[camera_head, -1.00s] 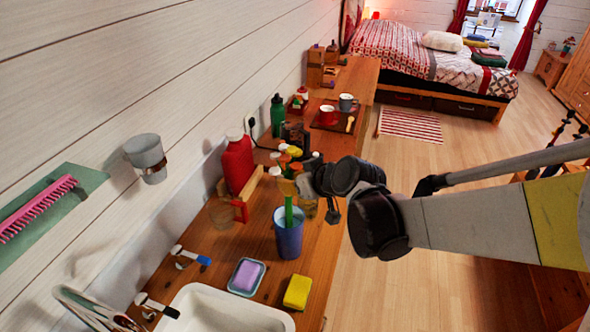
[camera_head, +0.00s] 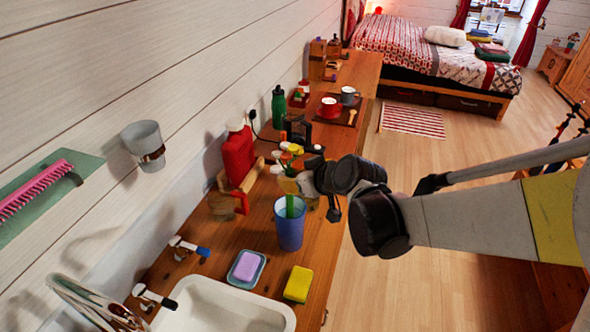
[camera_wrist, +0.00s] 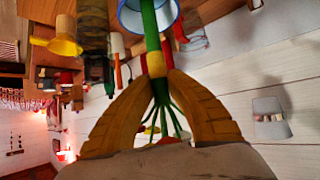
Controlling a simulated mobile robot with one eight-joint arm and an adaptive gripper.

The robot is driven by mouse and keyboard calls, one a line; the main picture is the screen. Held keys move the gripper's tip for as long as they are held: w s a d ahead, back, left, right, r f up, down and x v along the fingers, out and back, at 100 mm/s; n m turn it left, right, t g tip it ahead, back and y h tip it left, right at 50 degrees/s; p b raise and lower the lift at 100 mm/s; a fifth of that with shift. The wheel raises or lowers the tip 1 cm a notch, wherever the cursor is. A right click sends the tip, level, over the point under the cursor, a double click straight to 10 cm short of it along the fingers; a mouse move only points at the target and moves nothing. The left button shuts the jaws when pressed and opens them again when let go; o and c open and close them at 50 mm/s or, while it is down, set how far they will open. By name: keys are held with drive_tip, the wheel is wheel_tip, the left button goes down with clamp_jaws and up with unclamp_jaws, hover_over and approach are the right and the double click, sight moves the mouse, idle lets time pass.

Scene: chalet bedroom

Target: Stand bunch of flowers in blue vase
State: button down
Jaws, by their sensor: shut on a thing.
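The blue vase (camera_head: 289,232) stands upright on the wooden counter. The bunch of flowers (camera_head: 290,206) has its green stem end inside the vase's mouth, with white, yellow and orange heads above, partly hidden by my gripper. My gripper (camera_head: 291,186) is just above the vase rim, reaching in from the right. In the wrist view, my gripper's two yellow fingers (camera_wrist: 157,77) are shut on the bunch of flowers (camera_wrist: 152,38). Its stem runs into the blue vase (camera_wrist: 128,16). How deep the stem reaches is hidden.
A red bottle (camera_head: 238,158) and a wooden item with a red part (camera_head: 240,202) stand left of the vase. A soap dish (camera_head: 246,267), yellow sponge (camera_head: 298,284) and white sink (camera_head: 215,305) are in front. A red cup (camera_head: 330,107) stands farther back.

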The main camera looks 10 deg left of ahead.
drive_tip(key=shift+f, duration=0.3)
drive_tip(key=shift+c, duration=0.4)
unclamp_jaws()
drive_tip(key=shift+r, duration=0.1)
idle(0.7)
drive_tip(key=p+v, duration=0.4)
drive_tip(key=v, duration=0.6)
drive_tip(key=shift+p, duration=0.3)
idle(0.4)
idle(0.3)
